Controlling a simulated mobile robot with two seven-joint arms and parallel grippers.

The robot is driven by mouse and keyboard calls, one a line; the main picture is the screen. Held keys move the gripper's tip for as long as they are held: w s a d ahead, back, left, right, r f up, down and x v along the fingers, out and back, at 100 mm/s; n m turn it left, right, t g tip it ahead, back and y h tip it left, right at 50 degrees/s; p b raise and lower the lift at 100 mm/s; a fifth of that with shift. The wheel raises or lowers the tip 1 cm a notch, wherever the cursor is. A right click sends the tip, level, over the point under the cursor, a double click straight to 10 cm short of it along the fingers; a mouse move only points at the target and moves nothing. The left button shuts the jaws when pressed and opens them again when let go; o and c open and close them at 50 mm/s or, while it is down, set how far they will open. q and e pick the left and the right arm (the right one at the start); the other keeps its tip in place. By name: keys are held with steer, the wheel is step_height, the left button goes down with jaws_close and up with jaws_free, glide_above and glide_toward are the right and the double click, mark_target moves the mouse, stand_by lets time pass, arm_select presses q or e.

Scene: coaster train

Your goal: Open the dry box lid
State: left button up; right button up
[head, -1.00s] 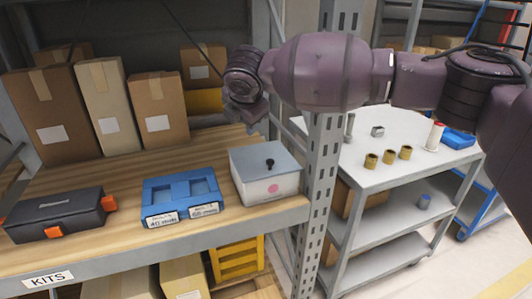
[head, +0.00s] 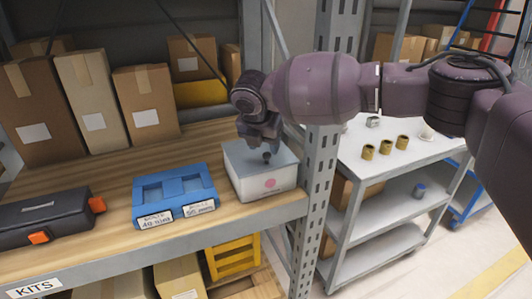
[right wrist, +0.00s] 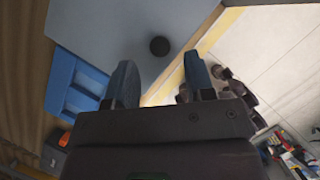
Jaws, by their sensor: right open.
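The dry box (head: 262,187) is a white box with a pink round mark on its front, near the right end of the wooden shelf. Its grey lid (head: 240,157) is closed and has a small black knob (head: 267,157) on top. In the right wrist view the lid (right wrist: 110,25) fills the upper part and the knob (right wrist: 159,46) lies beyond the fingertips. My right gripper (head: 262,146) is just above the lid, by the knob. Its fingers (right wrist: 162,78) are apart with nothing between them. My left gripper is not in view.
A blue case (head: 174,195) with labels stands left of the box. A dark case with orange latches (head: 45,220) is farther left. Cardboard boxes (head: 146,105) stand behind. A grey perforated post (head: 313,180) rises close to the box's right side.

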mark_target(267, 154)
steer(key=shift+b+x, duration=0.3)
steer(key=shift+x, duration=1.5)
jaws_close()
